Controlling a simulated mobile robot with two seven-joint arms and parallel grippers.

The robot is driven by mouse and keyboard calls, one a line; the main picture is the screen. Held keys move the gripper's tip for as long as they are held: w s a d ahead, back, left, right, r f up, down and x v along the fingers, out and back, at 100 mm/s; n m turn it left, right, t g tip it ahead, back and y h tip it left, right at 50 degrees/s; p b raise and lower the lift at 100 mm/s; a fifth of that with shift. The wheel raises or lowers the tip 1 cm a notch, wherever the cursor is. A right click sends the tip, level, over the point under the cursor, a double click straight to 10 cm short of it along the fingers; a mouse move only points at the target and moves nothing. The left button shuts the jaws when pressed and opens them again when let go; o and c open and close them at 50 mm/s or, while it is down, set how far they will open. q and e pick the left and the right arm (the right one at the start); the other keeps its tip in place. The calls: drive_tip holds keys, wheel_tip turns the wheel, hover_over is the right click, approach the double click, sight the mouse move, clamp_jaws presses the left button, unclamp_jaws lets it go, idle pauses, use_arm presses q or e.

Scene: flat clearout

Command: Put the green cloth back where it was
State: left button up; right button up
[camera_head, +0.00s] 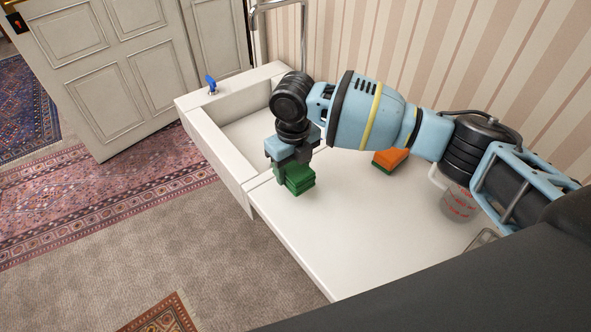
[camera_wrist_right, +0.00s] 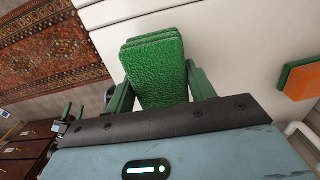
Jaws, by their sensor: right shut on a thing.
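The green cloth (camera_head: 298,180) is a folded, thick block. It also shows large in the right wrist view (camera_wrist_right: 153,70), between the fingers. My right gripper (camera_head: 287,176) points down over the white counter (camera_head: 345,240), close to the edge beside the sink basin, and is shut on the cloth. I cannot tell whether the cloth touches the counter. My left gripper is not in view.
An orange and green sponge (camera_head: 390,159) lies on the counter under my right arm. A clear measuring jug (camera_head: 459,203) stands to the right. The white basin (camera_head: 250,132) is at the left, with a blue-handled item (camera_head: 211,84) on its rim. The counter's front middle is clear.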

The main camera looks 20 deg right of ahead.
sight(296, 172)
drive_tip(key=shift+w+d, duration=0.5)
drive_tip(key=shift+w, duration=0.35)
drive_tip(key=shift+w+d+f, duration=0.15)
drive_tip(key=shift+f, duration=0.15)
wheel_tip(296, 172, down, 3)
drive_tip(key=shift+f, duration=0.2)
drive_tip(key=o, duration=0.9)
